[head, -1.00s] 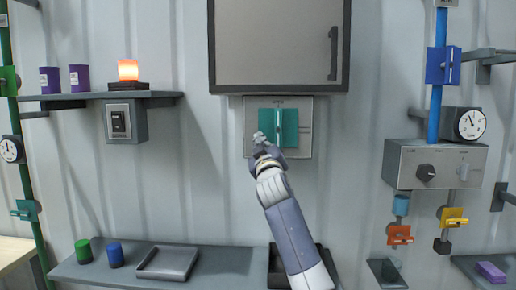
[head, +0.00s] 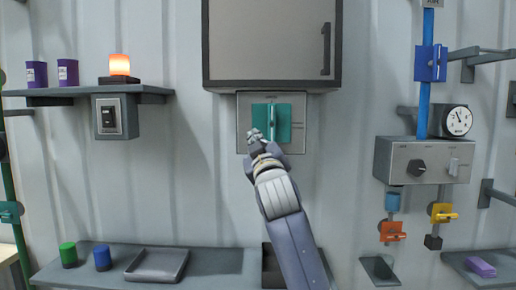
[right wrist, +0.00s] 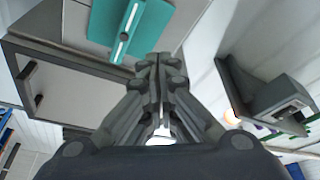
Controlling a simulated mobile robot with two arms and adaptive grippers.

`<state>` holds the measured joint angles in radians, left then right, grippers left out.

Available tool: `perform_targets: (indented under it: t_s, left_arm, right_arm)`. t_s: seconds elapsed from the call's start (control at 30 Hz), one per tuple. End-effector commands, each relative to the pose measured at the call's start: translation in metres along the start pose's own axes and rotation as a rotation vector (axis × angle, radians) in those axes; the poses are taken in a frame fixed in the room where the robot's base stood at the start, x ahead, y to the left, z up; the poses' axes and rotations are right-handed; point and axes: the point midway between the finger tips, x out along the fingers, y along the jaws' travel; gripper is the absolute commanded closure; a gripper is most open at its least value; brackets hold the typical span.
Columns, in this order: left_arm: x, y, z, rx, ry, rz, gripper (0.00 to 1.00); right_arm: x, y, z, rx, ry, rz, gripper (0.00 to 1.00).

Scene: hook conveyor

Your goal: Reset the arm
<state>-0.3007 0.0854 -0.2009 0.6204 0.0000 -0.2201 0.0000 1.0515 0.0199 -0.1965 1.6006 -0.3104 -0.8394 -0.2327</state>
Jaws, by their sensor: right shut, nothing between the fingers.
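My right arm reaches up from the lower middle of the head view. My left gripper is not in view.
A grey cabinet (head: 270,40) hangs right above the panel. A shelf (head: 60,97) with a glowing lamp (head: 119,65) is at left. A control box (head: 395,160) and gauge (head: 456,121) are at right. A low shelf (head: 215,268) holds a tray (head: 157,265).

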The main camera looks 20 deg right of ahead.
Motion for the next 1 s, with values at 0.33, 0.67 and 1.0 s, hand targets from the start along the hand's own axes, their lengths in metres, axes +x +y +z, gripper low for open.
perform_targets:
  t_s: [0.33, 0.67, 1.0]
  left_arm:
    - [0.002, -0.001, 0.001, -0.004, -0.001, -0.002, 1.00]
    - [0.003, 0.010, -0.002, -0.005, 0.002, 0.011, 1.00]
    - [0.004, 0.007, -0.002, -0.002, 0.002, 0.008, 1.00]
  right_arm:
    - [-0.005, 0.001, -0.001, 0.000, 0.000, -0.002, 1.00]
    - [0.001, -0.041, 0.059, 0.000, -0.079, -0.067, 1.00]
    - [-0.038, -0.182, 0.270, 0.028, -0.348, -0.283, 1.00]
